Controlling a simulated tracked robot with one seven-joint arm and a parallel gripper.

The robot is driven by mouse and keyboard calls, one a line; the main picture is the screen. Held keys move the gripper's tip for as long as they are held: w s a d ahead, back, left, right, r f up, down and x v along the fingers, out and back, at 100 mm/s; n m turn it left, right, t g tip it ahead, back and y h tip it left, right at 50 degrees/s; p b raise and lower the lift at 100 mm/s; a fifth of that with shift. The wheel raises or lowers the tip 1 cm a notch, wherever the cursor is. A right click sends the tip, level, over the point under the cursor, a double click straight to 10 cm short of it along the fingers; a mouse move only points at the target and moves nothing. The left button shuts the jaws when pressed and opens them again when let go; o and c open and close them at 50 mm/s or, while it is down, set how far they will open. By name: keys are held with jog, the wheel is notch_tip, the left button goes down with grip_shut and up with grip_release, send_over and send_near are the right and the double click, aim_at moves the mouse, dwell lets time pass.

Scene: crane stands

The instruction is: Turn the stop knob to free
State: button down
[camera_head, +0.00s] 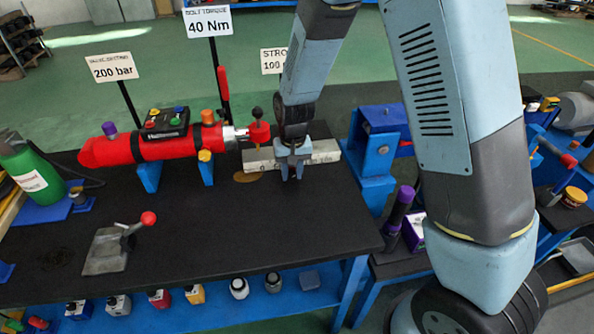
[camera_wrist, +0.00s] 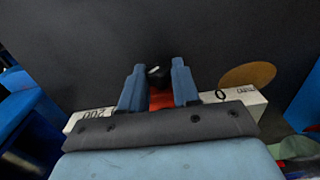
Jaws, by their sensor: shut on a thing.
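My gripper (camera_head: 292,172) points down over the white scale bar (camera_head: 325,152) on the black bench. In the wrist view its two blue fingers (camera_wrist: 158,78) stand on either side of a small dark knob with a light mark (camera_wrist: 154,71), which looks like the stop knob. A red part (camera_wrist: 162,98) shows between the fingers below it. The gripper is shut on this knob. In the head view the fingers hide the knob, so I cannot read its setting there. The scale bar (camera_wrist: 247,100) also shows on both sides in the wrist view.
A red cylinder (camera_head: 150,149) lies on blue stands, its rod end left of my gripper. A "40 Nm" sign (camera_head: 208,23) and a "200 bar" sign (camera_head: 111,67) stand behind. A red-knobbed lever (camera_head: 108,247) sits front left. The bench's front middle is clear.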

jog(key=shift+a+h, duration=0.15)
jog(key=shift+h, duration=0.15)
jog(key=shift+a+t+h, duration=0.2)
jog(key=shift+t+h, duration=0.15)
jog(key=shift+h, duration=0.7)
jog(key=shift+a+t+h, duration=0.15)
jog(key=shift+t+h, duration=0.2)
jog(key=shift+h, duration=0.7)
jog(key=shift+a+f+t+h, duration=0.1)
jog(key=shift+t+h, duration=0.15)
jog(key=shift+h, duration=0.65)
jog(key=shift+a+f+t+h, duration=0.1)
jog(key=shift+t+h, duration=0.15)
jog(key=shift+h, duration=0.65)
jog(key=c, duration=1.1)
grip_release()
jog(key=shift+o, duration=1.4)
jog(key=shift+s+f, duration=0.1)
jog(key=shift+s, duration=0.05)
